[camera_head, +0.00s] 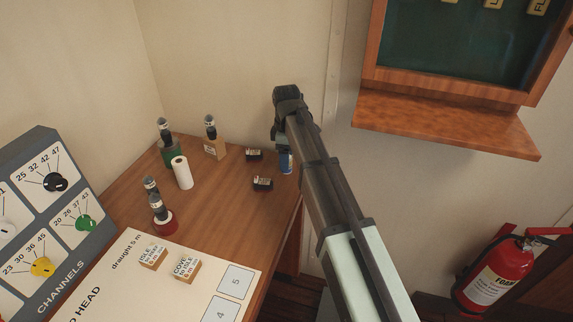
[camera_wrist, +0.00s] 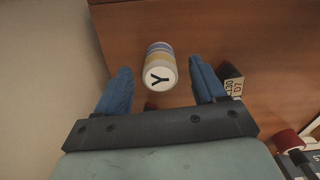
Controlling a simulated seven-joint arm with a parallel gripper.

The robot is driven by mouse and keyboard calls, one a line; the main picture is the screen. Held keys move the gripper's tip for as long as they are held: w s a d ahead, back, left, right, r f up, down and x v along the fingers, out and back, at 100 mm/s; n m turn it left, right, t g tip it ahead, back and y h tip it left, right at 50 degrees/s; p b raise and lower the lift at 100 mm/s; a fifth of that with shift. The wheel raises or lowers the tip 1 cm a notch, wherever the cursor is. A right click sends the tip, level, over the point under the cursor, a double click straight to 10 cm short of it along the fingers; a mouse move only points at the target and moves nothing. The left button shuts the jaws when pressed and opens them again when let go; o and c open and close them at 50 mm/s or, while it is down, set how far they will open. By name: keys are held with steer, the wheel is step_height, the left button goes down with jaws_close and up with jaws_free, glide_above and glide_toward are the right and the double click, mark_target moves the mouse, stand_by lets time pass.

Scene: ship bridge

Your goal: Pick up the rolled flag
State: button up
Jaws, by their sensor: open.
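In the wrist view, a roll marked Y (camera_wrist: 159,67), with white, yellow and blue-grey bands, shows between and just beyond my gripper's fingertips. My gripper (camera_wrist: 163,72) is open with blue fingers, and nothing is held. In the head view, my gripper (camera_head: 285,162) is at the desk's right edge, mostly hidden by my own arm. A white roll (camera_head: 183,173) stands upright on the desk to its left. I cannot tell whether this is the roll marked Y.
Two small dark blocks (camera_head: 262,184) lie on the wooden desk (camera_head: 213,210) left of my gripper. Several dark-topped stamp-like pieces (camera_head: 210,126) stand farther left. A labelled block (camera_wrist: 234,84) is beside the right finger. A wall rises behind the desk; a wooden ledge (camera_head: 445,122) is at right.

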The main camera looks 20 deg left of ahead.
steer(key=shift+d+f, duration=0.1)
steer(key=shift+f, duration=1.45)
steer(key=shift+c, duration=0.2)
steer(key=c, duration=1.1)
